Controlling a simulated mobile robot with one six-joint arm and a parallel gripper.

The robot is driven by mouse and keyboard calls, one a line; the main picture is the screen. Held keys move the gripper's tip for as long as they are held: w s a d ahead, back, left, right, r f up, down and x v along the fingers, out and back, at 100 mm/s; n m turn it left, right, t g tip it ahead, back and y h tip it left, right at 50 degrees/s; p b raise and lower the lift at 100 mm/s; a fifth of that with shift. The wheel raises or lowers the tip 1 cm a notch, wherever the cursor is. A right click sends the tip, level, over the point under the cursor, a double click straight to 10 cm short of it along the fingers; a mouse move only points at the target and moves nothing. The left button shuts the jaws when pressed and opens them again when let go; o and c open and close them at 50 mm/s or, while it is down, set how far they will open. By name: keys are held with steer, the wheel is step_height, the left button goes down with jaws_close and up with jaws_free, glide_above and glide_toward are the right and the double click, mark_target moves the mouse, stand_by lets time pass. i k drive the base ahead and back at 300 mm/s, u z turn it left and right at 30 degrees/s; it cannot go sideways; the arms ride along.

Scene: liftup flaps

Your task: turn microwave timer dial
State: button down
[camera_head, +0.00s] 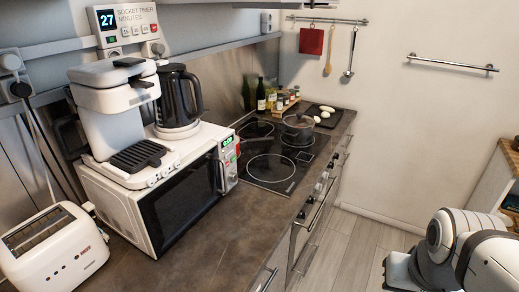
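A white microwave (107,204) with a dark glass door stands on the counter at the left. Its control panel (228,163) is at the right end of its front, with a small green lit display (227,141). The timer dial is too small and too obliquely seen to make out clearly on this panel. A vertical door handle (221,177) sits just left of the panel. My white and grey arm (466,245) shows at the lower right, well away from the microwave. My gripper's fingers are not visible.
A coffee machine (112,110) and a black kettle (178,97) stand on the microwave. A toaster (55,248) is at the lower left. Counter in front of the microwave is clear. Floor (370,240) is open.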

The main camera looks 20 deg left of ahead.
mark_target(232, 177)
steer(key=u, duration=2.1)
steer(key=k, duration=1)
steer(key=z, duration=0.7)
steer(key=i, duration=1)
